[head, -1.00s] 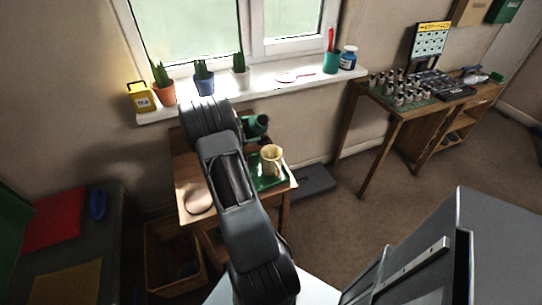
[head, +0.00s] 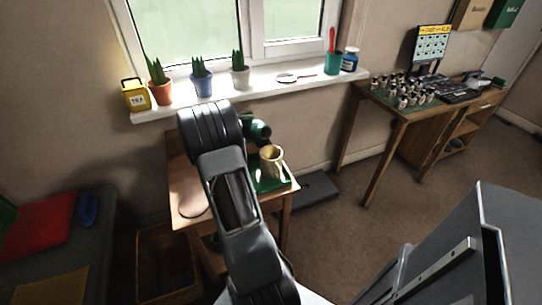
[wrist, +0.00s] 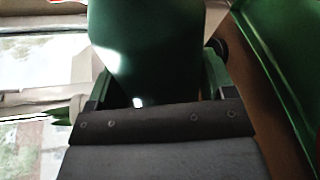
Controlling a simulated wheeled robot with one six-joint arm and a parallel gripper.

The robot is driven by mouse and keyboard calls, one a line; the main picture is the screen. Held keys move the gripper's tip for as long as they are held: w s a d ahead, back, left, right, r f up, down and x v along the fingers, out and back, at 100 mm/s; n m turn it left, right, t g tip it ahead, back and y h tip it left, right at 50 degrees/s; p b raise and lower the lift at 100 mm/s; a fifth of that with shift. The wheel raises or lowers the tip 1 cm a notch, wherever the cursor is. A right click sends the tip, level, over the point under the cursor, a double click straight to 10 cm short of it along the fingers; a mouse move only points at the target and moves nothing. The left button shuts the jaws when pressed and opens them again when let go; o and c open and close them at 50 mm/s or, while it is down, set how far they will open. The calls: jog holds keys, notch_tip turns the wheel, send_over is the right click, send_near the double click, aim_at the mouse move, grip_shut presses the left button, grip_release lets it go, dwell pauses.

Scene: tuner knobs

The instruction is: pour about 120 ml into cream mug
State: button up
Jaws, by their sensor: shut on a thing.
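The cream mug (head: 271,164) stands upright on a green tray (head: 275,184) on the small wooden table. A dark green vessel (head: 258,131) shows just behind and left of the mug in the head view, apart from it and seemingly tilted. My gripper (wrist: 158,85) is shut on this green vessel, whose smooth rounded body (wrist: 145,45) fills the upper middle of the wrist view. My arm hides part of the vessel and table in the head view. The vessel's contents, any stream and the inside of the mug cannot be made out.
The window sill (head: 215,101) behind the table holds potted plants, a yellow tin (head: 135,95), a green cup (head: 332,64) and a blue jar (head: 349,60). A wicker basket (head: 165,262) stands below left. A bench with small parts (head: 405,93) is at right.

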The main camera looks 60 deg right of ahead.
jog(key=shift+r+b, duration=0.15)
jog(key=shift+b, duration=0.15)
jog(key=shift+s+r+m+b, duration=0.2)
jog(key=shift+m+b, duration=0.1)
jog(key=shift+m, duration=0.1)
jog(key=shift+s+a+r+m+t+b, duration=0.15)
jog(key=shift+s+r+m+t+b, duration=0.2)
jog(key=shift+b, duration=0.45)
jog(key=shift+w+b, duration=0.1)
jog(key=shift+b, duration=0.4)
jog(key=shift+w+m+b, duration=0.25)
jog(key=shift+w+b, duration=0.1)
jog(key=shift+w, duration=0.1)
jog(key=shift+r+m+t+b, duration=0.1)
jog(key=shift+m+t+b, duration=0.3)
jog(key=shift+b, duration=0.7)
dwell(0.5)
